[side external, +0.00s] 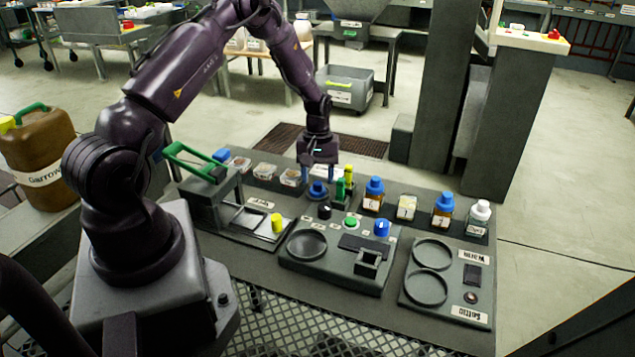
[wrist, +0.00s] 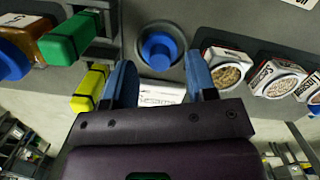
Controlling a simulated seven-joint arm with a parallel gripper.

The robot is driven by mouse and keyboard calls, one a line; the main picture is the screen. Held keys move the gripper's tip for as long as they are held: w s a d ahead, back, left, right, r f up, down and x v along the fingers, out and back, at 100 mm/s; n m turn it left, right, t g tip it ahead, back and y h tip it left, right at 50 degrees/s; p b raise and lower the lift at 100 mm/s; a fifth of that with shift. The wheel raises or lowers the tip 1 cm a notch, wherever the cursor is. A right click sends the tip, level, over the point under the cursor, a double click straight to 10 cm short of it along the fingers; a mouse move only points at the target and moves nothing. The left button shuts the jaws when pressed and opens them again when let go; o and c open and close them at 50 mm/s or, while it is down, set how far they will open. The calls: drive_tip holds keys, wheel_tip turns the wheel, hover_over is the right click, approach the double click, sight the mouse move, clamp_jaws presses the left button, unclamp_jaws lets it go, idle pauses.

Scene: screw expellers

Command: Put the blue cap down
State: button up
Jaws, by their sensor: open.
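The blue cap (side external: 318,188) sits upright on a dark round seat on the bench, and it also shows in the wrist view (wrist: 158,48). My gripper (side external: 332,175) is low over the bench beside the cap, its body above it. In the wrist view the two blue fingers of my gripper (wrist: 160,82) are spread wide with nothing between them. The cap lies just beyond the fingertips, roughly centred on the gap, and appears apart from both fingers. The exact height between fingers and cap is hard to tell.
Green and yellow pieces (wrist: 75,38) stand close to the left finger. Blue-capped brown bottles (side external: 373,195) stand to the right on the bench. Open seed containers (side external: 265,171) stand left of the cap. A press with a green handle (side external: 195,160) is farther left. A panel with knobs (side external: 325,262) lies in front.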

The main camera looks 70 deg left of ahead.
wheel_tip(320, 180, up, 10)
drive_tip(key=a+r, duration=0.1)
drive_tip(key=d+r+m+t+y, duration=0.1)
drive_tip(key=d+r+m, duration=0.2)
drive_tip(key=d+r, duration=0.55)
drive_tip(key=s+d+r+m+t, duration=0.3)
drive_tip(key=s+d+r+m, duration=0.3)
drive_tip(key=s+d+r, duration=0.4)
drive_tip(key=s+d+r+m+t, duration=0.2)
drive_tip(key=s+d+m, duration=0.2)
drive_tip(key=s, duration=0.3)
drive_tip(key=shift+s+d, duration=0.25)
drive_tip(key=shift+d, duration=0.3)
